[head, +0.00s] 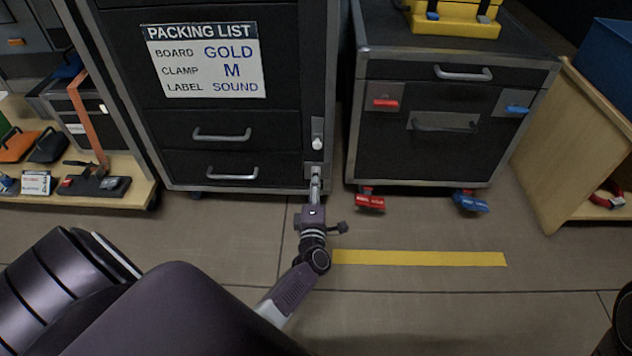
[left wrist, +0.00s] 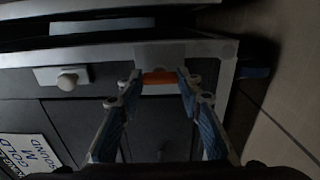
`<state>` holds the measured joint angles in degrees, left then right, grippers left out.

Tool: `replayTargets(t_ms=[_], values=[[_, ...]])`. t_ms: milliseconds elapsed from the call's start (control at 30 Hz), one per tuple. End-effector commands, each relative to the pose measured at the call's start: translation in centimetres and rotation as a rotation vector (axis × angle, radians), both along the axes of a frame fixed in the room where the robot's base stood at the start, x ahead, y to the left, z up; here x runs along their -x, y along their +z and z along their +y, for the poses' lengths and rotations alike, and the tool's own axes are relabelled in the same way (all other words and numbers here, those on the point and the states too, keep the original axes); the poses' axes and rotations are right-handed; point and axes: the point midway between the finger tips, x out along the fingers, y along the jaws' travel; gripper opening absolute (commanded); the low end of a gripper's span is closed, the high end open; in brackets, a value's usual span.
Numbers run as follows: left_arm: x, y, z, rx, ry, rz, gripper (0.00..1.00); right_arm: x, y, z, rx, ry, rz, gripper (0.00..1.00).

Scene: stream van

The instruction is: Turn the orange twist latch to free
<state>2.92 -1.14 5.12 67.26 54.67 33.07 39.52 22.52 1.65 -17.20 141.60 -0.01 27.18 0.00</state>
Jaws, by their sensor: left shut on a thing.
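The orange twist latch (left wrist: 159,77) sits on a pale plate at the edge of the dark cabinet, seen in the left wrist view. It looks like a short orange bar lying crosswise in that picture. My left gripper (left wrist: 160,85) has its two fingers on either side of the bar and is shut on it. In the head view my left gripper (head: 315,180) reaches the lower right corner of the cabinet (head: 240,130) and hides the latch. My right gripper is not in view.
A white knob (head: 317,144) is on the cabinet above the latch. A second dark case (head: 448,125) with red and blue tabs stands to the right, past a narrow gap. A wooden shelf (head: 150,195) is at left. The floor in front, with a yellow stripe (head: 420,258), is clear.

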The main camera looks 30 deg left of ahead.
Motion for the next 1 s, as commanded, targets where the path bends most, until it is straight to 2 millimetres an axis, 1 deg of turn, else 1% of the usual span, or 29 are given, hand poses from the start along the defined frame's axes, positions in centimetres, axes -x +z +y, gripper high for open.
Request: replayTargets(t_ms=[33,67,200,467,600,767,1000], values=[[0.0,-0.1,0.0,0.004,0.001,0.000,0.09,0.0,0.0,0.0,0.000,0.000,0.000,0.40],[0.0,-0.1,0.0,0.004,0.001,0.000,0.36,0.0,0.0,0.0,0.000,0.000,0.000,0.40],[0.0,-0.1,0.0,0.003,0.001,0.001,0.51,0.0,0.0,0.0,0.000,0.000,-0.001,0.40],[0.0,0.0,0.0,0.000,0.000,0.001,0.51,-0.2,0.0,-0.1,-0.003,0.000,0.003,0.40],[0.0,0.1,0.0,-0.035,0.000,0.021,0.51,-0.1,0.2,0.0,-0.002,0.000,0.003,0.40],[0.0,0.2,-0.1,-0.150,-0.001,0.093,0.51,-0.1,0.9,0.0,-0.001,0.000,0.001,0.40],[-0.1,0.4,0.0,-0.385,0.000,0.236,0.51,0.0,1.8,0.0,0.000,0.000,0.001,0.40]])
